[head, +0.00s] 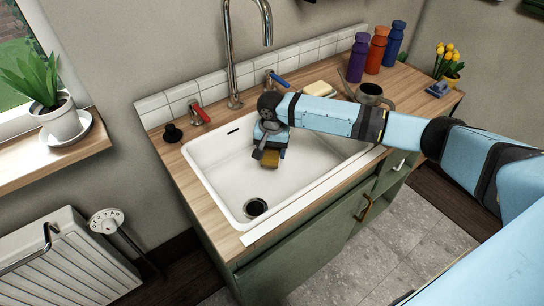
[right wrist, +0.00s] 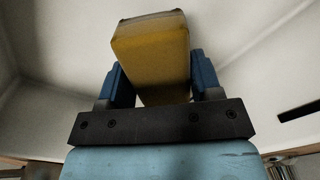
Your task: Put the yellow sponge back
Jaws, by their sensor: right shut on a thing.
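The yellow sponge (head: 270,159) is inside the white sink basin (head: 225,180), held above its floor. My right gripper (head: 270,152) points down into the sink and is shut on the sponge. In the right wrist view, the sponge (right wrist: 152,58) sits between the two blue fingers of the gripper (right wrist: 152,85) and sticks out past their tips. My left gripper is not in view.
A chrome faucet (head: 232,70) with red and blue handles stands behind the sink. A pale block (head: 319,88), a dark mug (head: 369,94), several bottles (head: 377,50), a small blue object (head: 437,89) and yellow flowers (head: 448,54) stand on the right counter.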

